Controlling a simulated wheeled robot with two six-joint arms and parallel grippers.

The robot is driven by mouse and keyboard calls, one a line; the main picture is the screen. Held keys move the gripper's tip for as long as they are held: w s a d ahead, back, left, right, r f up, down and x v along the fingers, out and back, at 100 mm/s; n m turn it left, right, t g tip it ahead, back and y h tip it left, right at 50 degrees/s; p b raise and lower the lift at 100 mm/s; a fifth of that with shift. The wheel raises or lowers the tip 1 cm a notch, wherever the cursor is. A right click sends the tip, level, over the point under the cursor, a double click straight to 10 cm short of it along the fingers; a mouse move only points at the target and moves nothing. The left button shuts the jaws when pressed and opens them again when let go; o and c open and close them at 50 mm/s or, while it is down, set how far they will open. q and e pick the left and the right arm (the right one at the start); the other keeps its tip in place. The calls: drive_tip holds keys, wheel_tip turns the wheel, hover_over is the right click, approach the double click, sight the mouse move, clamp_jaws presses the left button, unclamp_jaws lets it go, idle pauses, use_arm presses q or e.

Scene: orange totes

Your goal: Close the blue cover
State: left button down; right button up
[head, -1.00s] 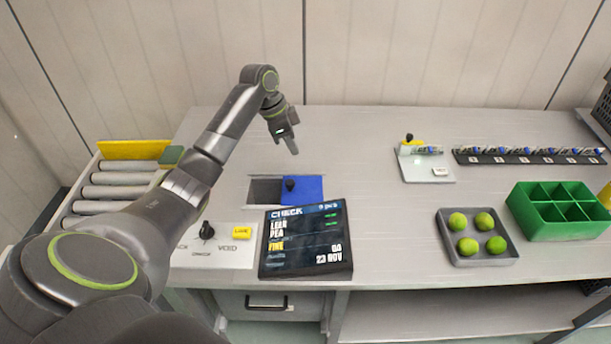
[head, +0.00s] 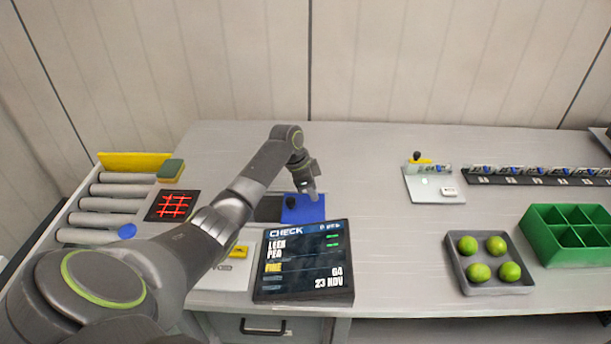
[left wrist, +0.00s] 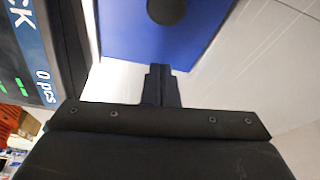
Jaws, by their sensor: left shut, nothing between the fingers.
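The blue cover (head: 304,212) lies flat on the bench behind the screen, with a dark round knob (head: 291,203) near its left edge. To its left a dark rectangular opening (head: 268,209) shows uncovered, partly hidden by my arm. My left gripper (head: 314,197) is shut and empty, pointing down over the right part of the cover, to the right of the knob. In the left wrist view the shut fingers (left wrist: 161,84) are seen against the near edge of the cover (left wrist: 130,40), with the knob (left wrist: 166,10) beyond. I cannot tell whether they touch it.
The tilted screen (head: 304,262) stands just in front of the cover. A white panel (head: 225,276) is partly behind my arm. Rollers (head: 105,204) are at left. A grey tray of limes (head: 490,290) and a green divided box (head: 565,252) are at right. The bench middle is clear.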

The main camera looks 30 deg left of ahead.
sight(305, 206)
use_arm(q)
drive_tip(key=s+a+p, duration=0.2)
drive_tip(key=a, duration=0.1)
drive_tip(key=shift+s+f, duration=0.1)
drive_tip(key=shift+s, duration=0.25)
drive_tip(key=shift+f, duration=0.1)
drive_tip(key=shift+w, duration=0.1)
drive_tip(key=s+a+p, duration=0.1)
drive_tip(key=s+a, duration=0.5)
drive_tip(key=a, duration=0.4)
drive_tip(key=shift+p, duration=0.35)
drive_tip(key=shift+s, duration=0.1)
